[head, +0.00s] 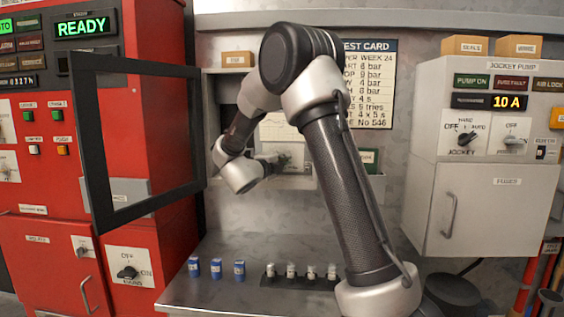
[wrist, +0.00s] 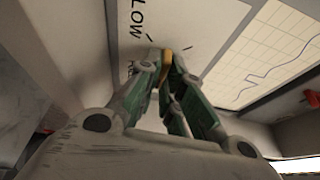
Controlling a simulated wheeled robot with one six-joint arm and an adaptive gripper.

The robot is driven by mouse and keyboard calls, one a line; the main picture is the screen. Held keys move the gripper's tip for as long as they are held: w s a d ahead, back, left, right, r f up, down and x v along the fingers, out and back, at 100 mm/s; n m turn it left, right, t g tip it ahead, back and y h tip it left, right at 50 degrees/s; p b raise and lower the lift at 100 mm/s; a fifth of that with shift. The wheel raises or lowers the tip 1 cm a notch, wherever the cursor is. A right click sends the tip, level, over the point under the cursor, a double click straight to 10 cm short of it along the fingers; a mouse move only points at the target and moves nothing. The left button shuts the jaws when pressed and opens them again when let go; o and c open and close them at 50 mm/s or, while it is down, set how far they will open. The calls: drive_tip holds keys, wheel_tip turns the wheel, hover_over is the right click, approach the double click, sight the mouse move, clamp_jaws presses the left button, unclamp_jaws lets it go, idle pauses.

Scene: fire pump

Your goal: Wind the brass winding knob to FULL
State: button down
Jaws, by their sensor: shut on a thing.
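In the wrist view my gripper (wrist: 165,72) reaches to a pale panel, its green-padded fingers close together. Between the fingertips a small piece of the brass winding knob (wrist: 168,55) shows; most of it is hidden by the fingers. The panel (wrist: 190,30) has the word LOW and dark tick marks left of the knob. I cannot read a FULL mark or see a pointer. In the head view my gripper (head: 275,160) is inside the grey wall box, partly hidden by my wrist, and the knob cannot be made out.
A black-framed door (head: 150,205) stands open left of my arm. A chart (wrist: 270,55) is right of the knob in the wrist view. Blue cylinders (head: 216,268) and a dark rack of white cylinders (head: 300,281) stand on the bench (head: 220,295) below. A jockey pump cabinet (head: 485,205) is at right.

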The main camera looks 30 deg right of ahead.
drive_tip(key=m+y, duration=0.1)
drive_tip(key=m, duration=0.2)
drive_tip(key=shift+r+m+y, duration=0.1)
drive_tip(key=shift+m+y, duration=0.9)
drive_tip(key=shift+m, duration=0.6)
drive_tip(key=c, duration=1.6)
unclamp_jaws()
drive_tip(key=shift+d, duration=0.1)
drive_tip(key=shift+o, duration=0.2)
drive_tip(key=v, duration=1.2)
